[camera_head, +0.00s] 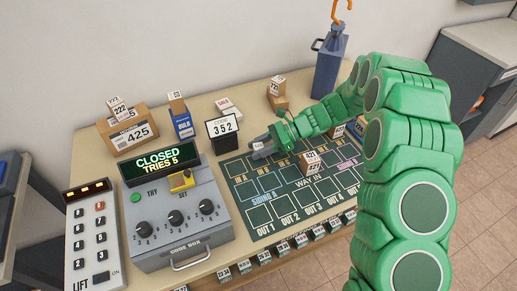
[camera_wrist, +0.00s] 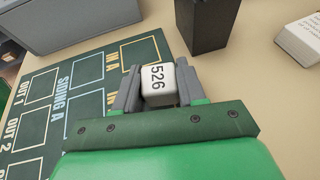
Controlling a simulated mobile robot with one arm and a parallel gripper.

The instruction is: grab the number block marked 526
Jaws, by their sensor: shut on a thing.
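The number block marked 526 (camera_wrist: 158,82) is a small white cube with dark digits. In the wrist view it sits between the two grey fingers of my gripper (camera_wrist: 158,90), which is shut on it. In the head view my gripper (camera_head: 262,149) is low near the top left of the green board (camera_head: 245,203), by the square marked IN A. The block is a small white patch (camera_head: 257,146) there, and its number cannot be read in that view.
A grey code box (camera_head: 180,215) reads CLOSED, TRIES 5. Blocks (camera_head: 311,162) stand on the board. Several boxes line the table's back, and a blue bottle (camera_head: 328,65) stands behind.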

